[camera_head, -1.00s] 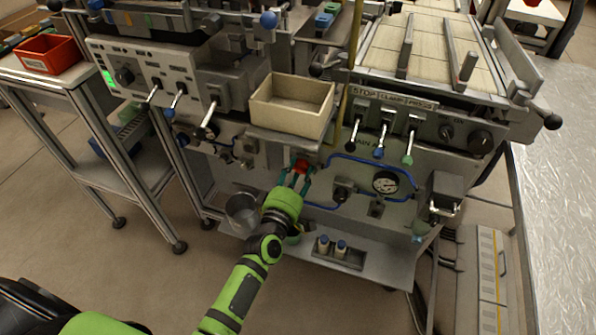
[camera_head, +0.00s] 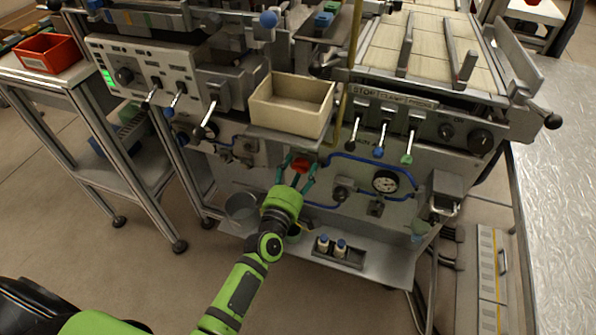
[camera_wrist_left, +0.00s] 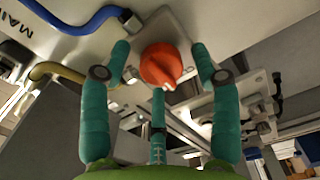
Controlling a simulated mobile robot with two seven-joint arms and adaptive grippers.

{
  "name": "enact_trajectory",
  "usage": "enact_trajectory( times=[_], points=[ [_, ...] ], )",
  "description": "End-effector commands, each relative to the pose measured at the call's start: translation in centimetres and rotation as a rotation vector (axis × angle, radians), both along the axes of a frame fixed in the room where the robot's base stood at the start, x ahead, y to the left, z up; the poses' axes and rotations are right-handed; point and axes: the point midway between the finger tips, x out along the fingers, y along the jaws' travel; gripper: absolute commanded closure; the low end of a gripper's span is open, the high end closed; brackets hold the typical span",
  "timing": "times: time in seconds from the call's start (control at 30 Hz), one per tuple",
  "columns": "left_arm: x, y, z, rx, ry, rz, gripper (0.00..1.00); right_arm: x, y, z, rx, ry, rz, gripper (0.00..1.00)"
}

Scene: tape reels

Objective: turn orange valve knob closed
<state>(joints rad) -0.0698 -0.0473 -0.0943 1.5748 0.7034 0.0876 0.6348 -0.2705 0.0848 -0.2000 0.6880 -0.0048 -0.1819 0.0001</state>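The orange valve knob (camera_head: 300,165) sits on the front panel of the machine, below the cream bin. In the left wrist view the knob (camera_wrist_left: 161,65) is round with a raised grip bar across it. My left gripper (camera_head: 297,172) is in front of the knob. In the left wrist view its teal fingers (camera_wrist_left: 160,70) stand spread on both sides of the knob, with a third finger below. Gaps show between the side fingers and the knob, so the gripper is open. Whether the lower finger touches the knob cannot be told. My right gripper is not in view.
A cream bin (camera_head: 290,106) stands on a shelf just above the knob. Blue hose (camera_head: 345,157) and a pressure gauge (camera_head: 386,182) are to the right. A metal cup (camera_head: 241,209) and small bottles (camera_head: 331,245) are below. Levers (camera_head: 381,136) project from the upper panel.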

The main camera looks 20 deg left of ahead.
Motion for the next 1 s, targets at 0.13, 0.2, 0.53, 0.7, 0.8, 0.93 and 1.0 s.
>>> enact_trajectory(
  times=[0.13, 0.2, 0.53, 0.7, 0.8, 0.93, 1.0],
  points=[
    [0.0, 0.0, -0.1, 0.0, 0.001, 0.0, 0.36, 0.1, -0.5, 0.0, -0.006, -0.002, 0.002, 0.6],
    [0.0, 0.0, -0.1, 0.001, 0.002, 0.0, 0.36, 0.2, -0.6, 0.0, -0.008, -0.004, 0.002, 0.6],
    [-3.8, 0.1, -0.3, 0.002, 0.006, -0.001, 0.36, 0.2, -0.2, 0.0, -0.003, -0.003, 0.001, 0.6],
    [-7.5, 0.3, -0.3, 0.002, 0.005, -0.001, 0.36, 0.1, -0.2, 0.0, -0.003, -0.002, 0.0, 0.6],
    [-9.4, 0.3, -0.2, 0.002, 0.004, -0.001, 0.36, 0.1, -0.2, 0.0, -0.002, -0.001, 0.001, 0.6],
    [-11.1, 0.4, -0.2, 0.002, 0.003, -0.001, 0.36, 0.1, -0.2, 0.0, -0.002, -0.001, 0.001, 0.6],
    [-11.6, 0.4, -0.1, 0.002, 0.001, -0.001, 0.36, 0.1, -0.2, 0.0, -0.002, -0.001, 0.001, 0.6]
  ],
)
